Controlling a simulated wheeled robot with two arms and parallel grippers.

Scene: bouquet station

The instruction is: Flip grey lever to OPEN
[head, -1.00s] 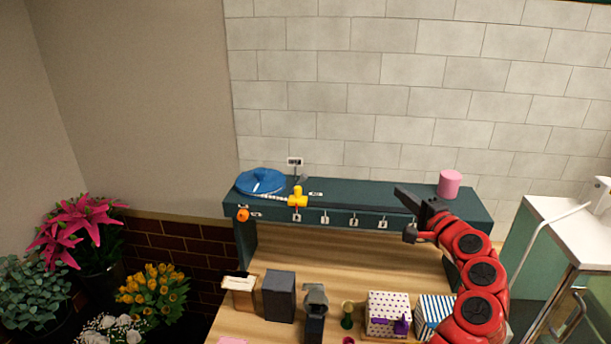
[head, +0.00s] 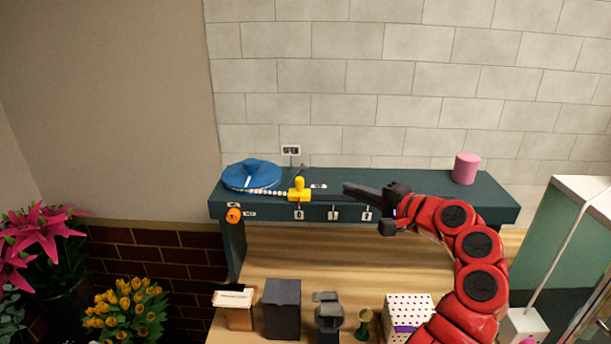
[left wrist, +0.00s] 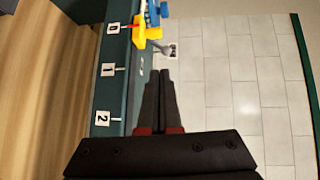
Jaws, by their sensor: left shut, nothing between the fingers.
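The small grey lever (head: 305,170) stands at the back of the dark green shelf (head: 420,186), behind the yellow piece (head: 299,190). A small wall label (head: 291,150) is just above it. The lever also shows in the left wrist view (left wrist: 158,46), beyond my fingertips and beside the yellow piece. Its lettering is too small to read. My left gripper (head: 348,188) is shut and empty above the shelf, to the right of the lever and apart from it. In the left wrist view its closed fingers (left wrist: 160,75) point toward the lever. My right gripper is not in view.
A blue round lid-like piece (head: 250,175) and an orange knob (head: 233,215) are at the shelf's left end. A pink cylinder (head: 466,168) stands at its right. Below are a dark box (head: 283,308) and a dotted box (head: 408,310).

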